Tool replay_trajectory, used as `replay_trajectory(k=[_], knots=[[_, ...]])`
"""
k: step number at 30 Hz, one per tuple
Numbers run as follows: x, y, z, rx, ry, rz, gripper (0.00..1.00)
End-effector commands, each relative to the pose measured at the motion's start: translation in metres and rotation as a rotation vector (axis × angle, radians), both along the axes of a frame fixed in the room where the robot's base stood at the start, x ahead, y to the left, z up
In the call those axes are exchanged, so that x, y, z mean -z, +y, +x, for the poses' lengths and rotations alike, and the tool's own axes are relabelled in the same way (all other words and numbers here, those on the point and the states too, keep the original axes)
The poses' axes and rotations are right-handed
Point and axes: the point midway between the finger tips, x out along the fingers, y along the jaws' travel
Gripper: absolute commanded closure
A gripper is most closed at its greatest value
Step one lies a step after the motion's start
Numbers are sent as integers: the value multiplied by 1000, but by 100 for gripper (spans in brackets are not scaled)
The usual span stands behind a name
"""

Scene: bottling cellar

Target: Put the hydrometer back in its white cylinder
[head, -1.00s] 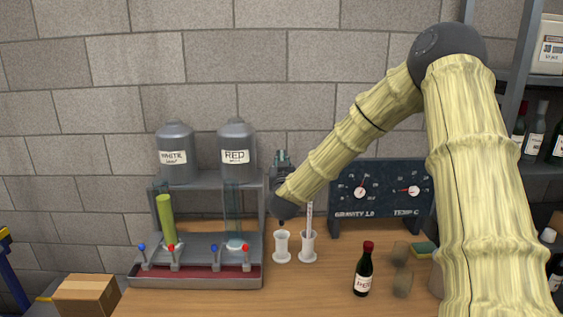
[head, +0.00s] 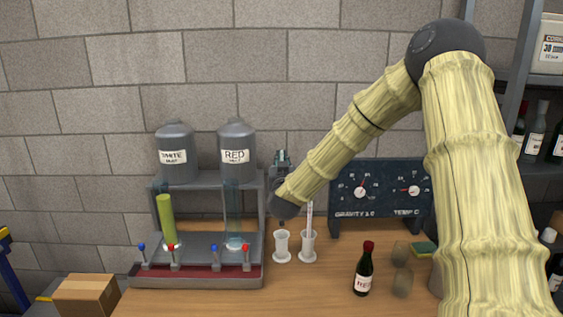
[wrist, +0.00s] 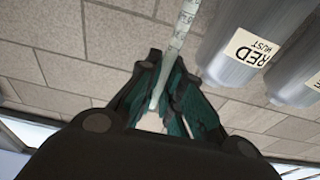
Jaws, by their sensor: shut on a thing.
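My gripper (head: 281,160) is raised in front of the wall, right of the red must tank, partly hidden by my arm. In the wrist view its teal fingers (wrist: 168,72) are shut on a slim pale rod with scale marks, the hydrometer (wrist: 183,30), which extends out past the fingertips. I cannot make out the held hydrometer in the head view. Two white cylinders stand upright on the bench below the gripper. The left cylinder (head: 282,248) shows nothing standing out of it. The right cylinder (head: 308,249) holds a thin marked rod (head: 310,215).
The filler stand (head: 195,283), with white and red must tanks (head: 237,155), is left of the cylinders. A gauge panel (head: 382,190) stands behind to the right. A red-capped bottle (head: 364,270), blurry glasses (head: 402,280) and a sponge (head: 424,249) are at right. Bench front is clear.

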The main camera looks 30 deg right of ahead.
Motion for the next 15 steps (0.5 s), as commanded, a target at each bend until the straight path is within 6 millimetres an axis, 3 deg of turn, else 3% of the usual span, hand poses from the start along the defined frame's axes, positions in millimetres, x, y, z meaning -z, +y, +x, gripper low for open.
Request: replay_trajectory(k=[15], knots=[[15, 0, 0, 0, 0, -1, 100]])
